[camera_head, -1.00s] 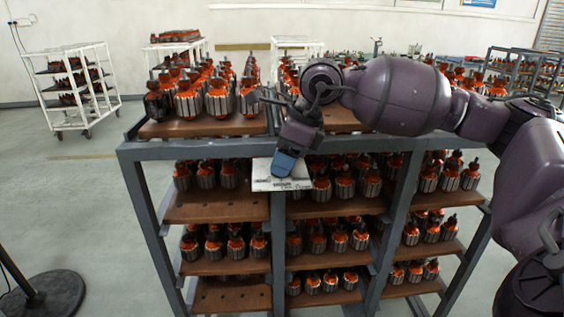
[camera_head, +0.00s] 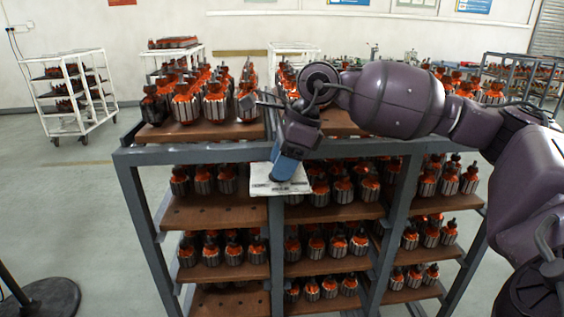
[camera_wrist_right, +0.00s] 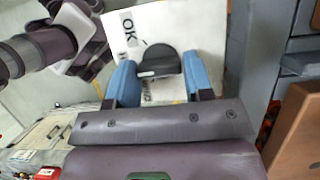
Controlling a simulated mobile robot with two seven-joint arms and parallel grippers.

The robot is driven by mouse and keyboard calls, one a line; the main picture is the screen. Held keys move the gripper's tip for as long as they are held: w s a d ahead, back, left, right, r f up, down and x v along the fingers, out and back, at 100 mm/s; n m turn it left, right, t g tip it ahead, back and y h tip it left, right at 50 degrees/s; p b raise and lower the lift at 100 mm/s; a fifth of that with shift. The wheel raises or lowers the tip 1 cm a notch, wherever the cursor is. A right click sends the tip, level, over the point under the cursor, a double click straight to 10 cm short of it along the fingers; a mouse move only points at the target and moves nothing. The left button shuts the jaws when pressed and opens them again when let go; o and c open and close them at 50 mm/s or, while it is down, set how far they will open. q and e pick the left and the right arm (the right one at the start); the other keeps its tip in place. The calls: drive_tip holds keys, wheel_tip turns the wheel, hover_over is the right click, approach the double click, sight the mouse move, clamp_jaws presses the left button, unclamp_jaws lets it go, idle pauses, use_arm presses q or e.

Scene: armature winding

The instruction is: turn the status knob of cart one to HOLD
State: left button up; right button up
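The white status plate (camera_head: 300,186) sits on the near side of the grey-framed cart (camera_head: 200,153), at the front post below the top shelf. In the right wrist view the plate (camera_wrist_right: 207,30) carries an "OK" label at its upper left. A black round knob (camera_wrist_right: 158,62) stands on it. My right gripper (camera_head: 286,166) is at the plate. In its wrist view the blue fingers (camera_wrist_right: 160,78) stand apart on either side of the knob; whether they touch it I cannot tell. The fingers hide the knob in the head view. My left gripper is not in view.
The cart's shelves hold several orange-and-silver armatures (camera_head: 214,103). A white rack (camera_head: 68,95) stands at the back left, and more racks stand behind. A black round base (camera_head: 45,298) is on the floor at lower left. The floor left of the cart is clear.

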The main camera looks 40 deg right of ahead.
drive_tip(key=o, duration=0.4)
drive_tip(key=shift+c, duration=0.2)
drive_tip(key=v, duration=1.1)
drive_tip(key=shift+s+a+f, duration=0.1)
drive_tip(key=shift+a, duration=0.05)
